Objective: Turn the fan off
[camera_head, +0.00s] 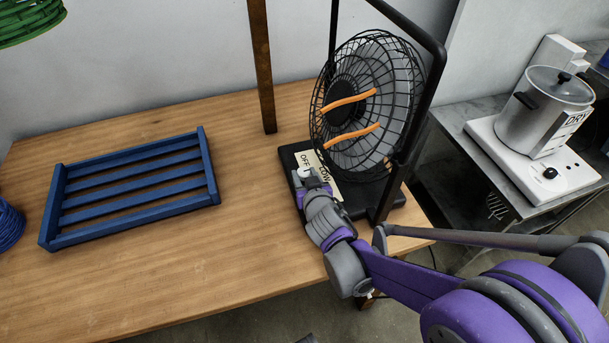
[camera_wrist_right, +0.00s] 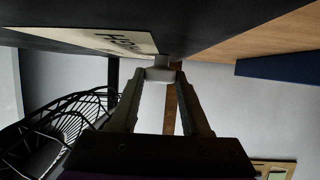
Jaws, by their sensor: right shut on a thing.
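The black fan (camera_head: 368,92) stands at the right end of the wooden table, its round wire cage facing left. Two orange ribbons (camera_head: 350,100) stretch across the cage front. Its black base (camera_head: 388,200) has a pale label plate (camera_head: 326,174) reading OFF and LOW. My right gripper (camera_head: 306,174) is at the plate's left edge, shut on the small pale knob (camera_head: 303,172). In the right wrist view, both fingers close on the knob (camera_wrist_right: 160,73) beside the label (camera_wrist_right: 112,40). The knob's pointing direction cannot be made out. My left gripper is not in view.
A blue slatted rack (camera_head: 130,185) lies on the wooden table (camera_head: 170,270) to the left, with clear tabletop between it and the fan. A wooden post (camera_head: 262,65) rises behind. A metal pot (camera_head: 545,105) stands on a white appliance on the side table at right.

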